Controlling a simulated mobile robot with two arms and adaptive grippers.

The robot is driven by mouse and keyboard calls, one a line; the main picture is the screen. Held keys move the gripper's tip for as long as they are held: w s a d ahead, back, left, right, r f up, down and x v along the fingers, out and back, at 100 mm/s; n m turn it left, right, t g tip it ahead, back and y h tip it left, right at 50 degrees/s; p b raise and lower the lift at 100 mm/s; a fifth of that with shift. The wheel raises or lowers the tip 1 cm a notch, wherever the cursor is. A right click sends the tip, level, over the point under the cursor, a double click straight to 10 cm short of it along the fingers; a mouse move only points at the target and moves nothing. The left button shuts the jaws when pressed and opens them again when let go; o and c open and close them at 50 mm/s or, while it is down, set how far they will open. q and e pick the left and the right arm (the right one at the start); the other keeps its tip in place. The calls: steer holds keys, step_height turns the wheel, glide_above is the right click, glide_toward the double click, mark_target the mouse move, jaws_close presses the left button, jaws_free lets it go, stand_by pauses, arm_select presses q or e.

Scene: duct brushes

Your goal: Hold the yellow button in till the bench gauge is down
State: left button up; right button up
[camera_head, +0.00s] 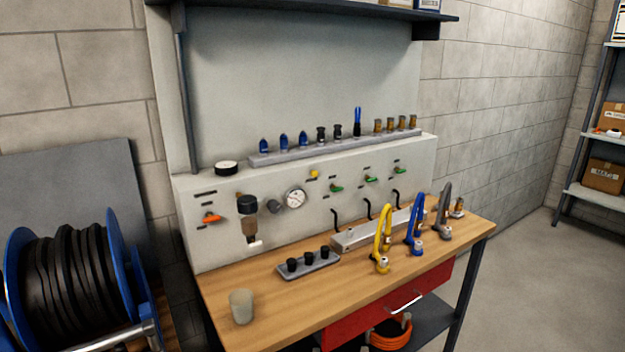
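The yellow button (314,174) is a small knob near the top of the grey panel, just above and right of the gauge. The bench gauge (294,198) is a round white dial on the panel front; its needle is too small to read. Nothing touches the button or the gauge. Neither of my grippers shows in the head view.
The wooden bench (270,294) carries a cup (241,306), a tray with black fittings (308,264), and yellow (378,243), blue (415,232) and grey (443,215) hoses. An orange-handled valve (212,218) and green-handled valves (337,188) are on the panel. A hose reel (75,285) stands left.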

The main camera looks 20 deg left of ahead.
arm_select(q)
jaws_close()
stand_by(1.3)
